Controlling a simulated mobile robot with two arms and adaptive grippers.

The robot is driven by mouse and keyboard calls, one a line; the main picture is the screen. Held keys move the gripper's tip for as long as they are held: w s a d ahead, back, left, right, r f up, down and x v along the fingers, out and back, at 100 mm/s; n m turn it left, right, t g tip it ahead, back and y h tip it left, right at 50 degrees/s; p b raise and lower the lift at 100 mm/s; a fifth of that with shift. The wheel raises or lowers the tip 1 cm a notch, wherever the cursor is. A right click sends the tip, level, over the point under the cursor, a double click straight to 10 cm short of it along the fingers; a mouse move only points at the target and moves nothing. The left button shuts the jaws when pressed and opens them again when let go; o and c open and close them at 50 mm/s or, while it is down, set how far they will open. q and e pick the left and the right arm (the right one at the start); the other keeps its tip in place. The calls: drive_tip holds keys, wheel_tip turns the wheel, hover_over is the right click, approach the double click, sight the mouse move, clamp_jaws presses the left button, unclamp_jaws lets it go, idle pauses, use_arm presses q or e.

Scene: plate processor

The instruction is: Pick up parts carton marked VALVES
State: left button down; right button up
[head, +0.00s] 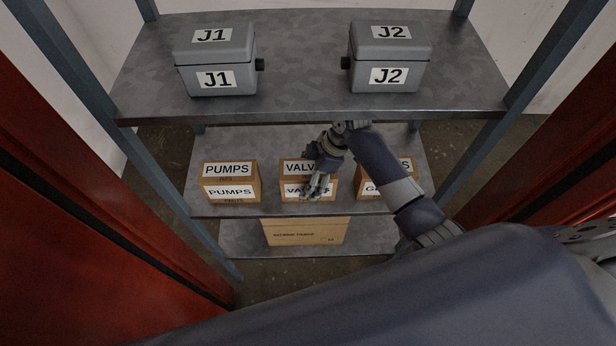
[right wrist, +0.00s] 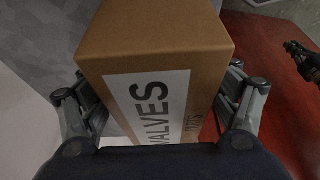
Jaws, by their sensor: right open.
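The parts carton marked VALVES (head: 293,169) is a brown box with white labels on the middle shelf, between two other cartons. My right gripper (head: 317,188) is in front of it in the head view and hides part of its labels. In the right wrist view the VALVES carton (right wrist: 155,38) stands large between the two spread fingers, one on each side. The fingers look apart from its sides. A dark gripper-like part (right wrist: 301,62), probably my left gripper, shows small at the right edge of the right wrist view; its jaws are unclear. The head view does not show it.
The PUMPS carton (head: 230,181) stands left on the middle shelf. Another carton (head: 369,186) stands right, partly hidden by my arm. Grey boxes J1 (head: 215,60) and J2 (head: 390,58) sit on the upper shelf. A larger carton (head: 305,231) is below. Red panels (head: 75,210) flank the rack.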

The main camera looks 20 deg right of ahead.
drive_tip(key=shift+a+f, duration=0.1)
drive_tip(key=shift+f, duration=0.35)
drive_tip(key=c, duration=1.2)
drive_tip(key=shift+w+r, duration=0.1)
drive_tip(key=c, duration=0.4)
drive_tip(key=shift+r, duration=0.1)
